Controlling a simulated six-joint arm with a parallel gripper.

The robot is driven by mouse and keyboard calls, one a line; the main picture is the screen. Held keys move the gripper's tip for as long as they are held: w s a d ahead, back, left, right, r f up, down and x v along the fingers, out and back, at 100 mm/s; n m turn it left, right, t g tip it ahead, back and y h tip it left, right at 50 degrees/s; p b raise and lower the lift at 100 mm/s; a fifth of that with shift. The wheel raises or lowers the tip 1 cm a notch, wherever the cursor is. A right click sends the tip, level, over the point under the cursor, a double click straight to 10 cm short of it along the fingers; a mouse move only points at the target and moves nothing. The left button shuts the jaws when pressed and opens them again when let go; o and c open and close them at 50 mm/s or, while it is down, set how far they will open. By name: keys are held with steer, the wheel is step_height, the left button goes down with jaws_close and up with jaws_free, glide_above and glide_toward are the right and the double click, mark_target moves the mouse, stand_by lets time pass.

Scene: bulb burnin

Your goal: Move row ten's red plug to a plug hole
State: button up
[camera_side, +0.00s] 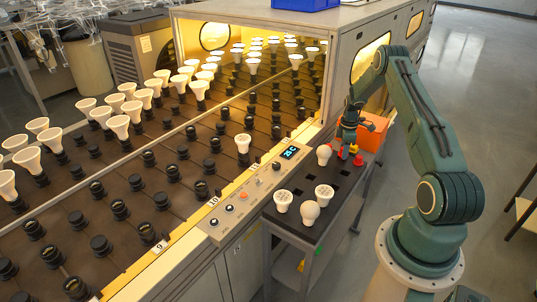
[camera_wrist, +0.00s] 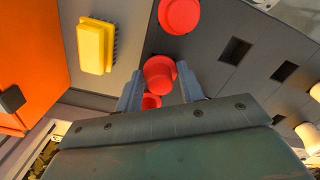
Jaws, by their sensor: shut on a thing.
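My gripper (camera_wrist: 160,90) is shut on a red plug (camera_wrist: 159,72), which sits between the two blue-grey fingers in the wrist view. Another red plug (camera_wrist: 179,14) lies beyond the fingertips on the dark shelf top. In the side view my gripper (camera_side: 346,148) is low over the far end of the shelf, with a red plug (camera_side: 358,160) close beside it. Dark square holes (camera_wrist: 235,50) are cut in the shelf. Whether the held plug touches the shelf is unclear.
An orange bin (camera_side: 372,131) stands just behind my gripper. A yellow bristled block (camera_wrist: 95,46) lies beside the plugs. Several white bulbs stand on the dark shelf (camera_side: 291,225). The socket rack has row labels, including 10 (camera_side: 213,201), beside a control panel (camera_side: 243,199).

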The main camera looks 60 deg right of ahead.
steer(key=shift+f, duration=0.45)
steer(key=o, duration=1)
steer(key=shift+r, duration=0.1)
step_height(320, 180, up, 14)
steer(key=shift+f, duration=0.2)
steer(key=shift+w, duration=0.1)
